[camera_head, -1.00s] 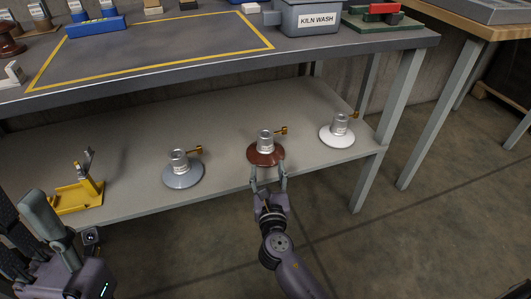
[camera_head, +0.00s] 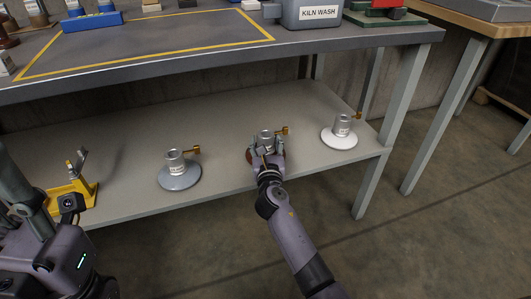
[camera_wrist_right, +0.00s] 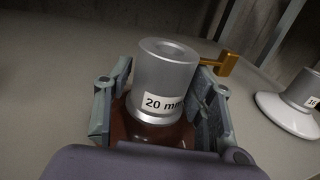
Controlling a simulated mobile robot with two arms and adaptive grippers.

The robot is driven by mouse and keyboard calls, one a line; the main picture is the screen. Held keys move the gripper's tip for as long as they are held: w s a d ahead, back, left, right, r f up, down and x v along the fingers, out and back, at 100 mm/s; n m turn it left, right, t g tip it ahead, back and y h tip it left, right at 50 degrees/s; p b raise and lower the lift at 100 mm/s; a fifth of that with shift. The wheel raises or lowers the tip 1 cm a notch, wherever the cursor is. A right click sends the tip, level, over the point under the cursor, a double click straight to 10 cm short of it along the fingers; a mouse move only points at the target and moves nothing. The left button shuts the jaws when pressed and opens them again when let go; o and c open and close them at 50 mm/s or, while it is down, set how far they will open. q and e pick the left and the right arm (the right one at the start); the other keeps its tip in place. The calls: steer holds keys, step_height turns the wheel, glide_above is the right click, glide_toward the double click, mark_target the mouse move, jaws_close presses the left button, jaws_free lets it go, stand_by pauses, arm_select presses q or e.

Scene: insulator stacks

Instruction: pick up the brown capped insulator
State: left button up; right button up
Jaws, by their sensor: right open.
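The brown insulator (camera_head: 249,157) stands upright on the lower shelf, with a silver cap and a brass-coloured side fitting. In the right wrist view its cap (camera_wrist_right: 166,80) bears a "20 mm" label, and the brown disc shows below. My right gripper (camera_head: 267,146) is open around the cap, one finger on each side. In the wrist view the fingers (camera_wrist_right: 162,95) flank the cap's lower part; I cannot tell whether they touch it. My left gripper (camera_head: 22,207) is at the left edge, partly cut off, its opening unclear.
A grey-blue insulator (camera_head: 180,176) stands to the left and a white one (camera_head: 340,139) to the right on the same shelf (camera_head: 225,125). A yellow fixture (camera_head: 75,187) is at the shelf's left end. The upper tabletop (camera_head: 150,45) overhangs the shelf's back.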

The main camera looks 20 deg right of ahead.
jaws_close()
stand_by(0.6)
steer(key=shift+r, duration=0.15)
